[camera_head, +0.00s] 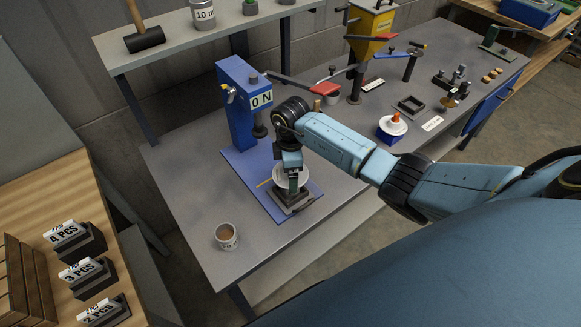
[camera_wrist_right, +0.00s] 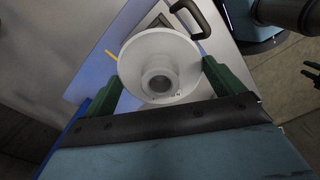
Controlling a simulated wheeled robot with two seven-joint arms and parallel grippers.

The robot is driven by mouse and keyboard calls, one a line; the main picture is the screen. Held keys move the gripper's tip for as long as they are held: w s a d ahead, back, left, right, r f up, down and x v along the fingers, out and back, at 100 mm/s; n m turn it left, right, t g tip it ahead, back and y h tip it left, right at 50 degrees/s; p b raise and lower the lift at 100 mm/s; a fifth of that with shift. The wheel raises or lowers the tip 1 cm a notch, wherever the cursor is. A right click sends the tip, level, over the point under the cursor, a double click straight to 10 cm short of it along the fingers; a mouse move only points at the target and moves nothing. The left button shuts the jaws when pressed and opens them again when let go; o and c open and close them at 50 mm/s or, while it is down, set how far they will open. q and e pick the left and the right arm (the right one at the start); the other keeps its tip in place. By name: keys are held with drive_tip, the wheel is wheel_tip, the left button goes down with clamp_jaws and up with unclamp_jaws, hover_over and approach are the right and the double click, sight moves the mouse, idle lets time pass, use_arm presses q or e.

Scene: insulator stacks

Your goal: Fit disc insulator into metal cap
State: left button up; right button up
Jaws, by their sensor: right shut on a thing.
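The white disc insulator (camera_head: 280,176) is between the fingers of my right gripper (camera_head: 293,181), over the dark square fixture (camera_head: 300,201) on the press's blue base plate. In the right wrist view the green fingers close on opposite sides of the white disc (camera_wrist_right: 138,62), and its round hollow hub faces the camera. The metal cap is not clearly visible; the disc and gripper hide the middle of the fixture. I cannot tell whether the disc touches anything below.
The blue press (camera_head: 236,105) with a red-handled lever stands behind my gripper. A cup of brown material (camera_head: 227,237) stands at the bench's front left. A white disc with an orange top on a blue stand (camera_head: 391,128) is to the right. The front bench area is mostly clear.

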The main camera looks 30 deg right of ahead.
drive_tip(key=o, duration=1.1)
drive_tip(key=shift+c, duration=0.2)
wheel_tip(320, 180, up, 8)
drive_tip(key=shift+f, duration=0.2)
drive_tip(key=shift+a, duration=0.15)
